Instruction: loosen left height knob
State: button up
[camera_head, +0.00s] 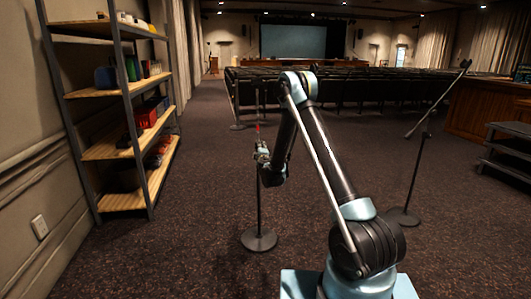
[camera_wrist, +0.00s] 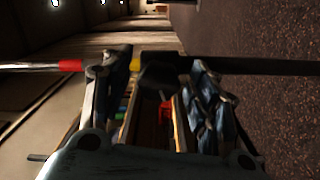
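The left stand is a thin dark pole (camera_head: 259,205) on a round base (camera_head: 259,239), upright on the carpet. A red band shows on the pole (camera_head: 257,128) above my gripper (camera_head: 262,153). In the wrist view the pole (camera_wrist: 270,65) runs sideways, with the red band (camera_wrist: 70,65) at left. A dark block with a rounded knob (camera_wrist: 159,78) sits on the pole between the fingers of my gripper (camera_wrist: 160,72). The fingers are spread, one on each side of it; a narrow gap shows at the left finger. Contact at the right finger is unclear.
A shelf unit (camera_head: 125,88) with boxes stands along the left wall. Another stand with a tilted boom (camera_head: 438,98) has its round base (camera_head: 403,216) at right. A wooden desk (camera_head: 490,108) and dark steps (camera_head: 508,150) are far right. Rows of seats (camera_head: 350,88) fill the back.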

jog(key=v, duration=0.7)
jog(key=shift+s, duration=0.2)
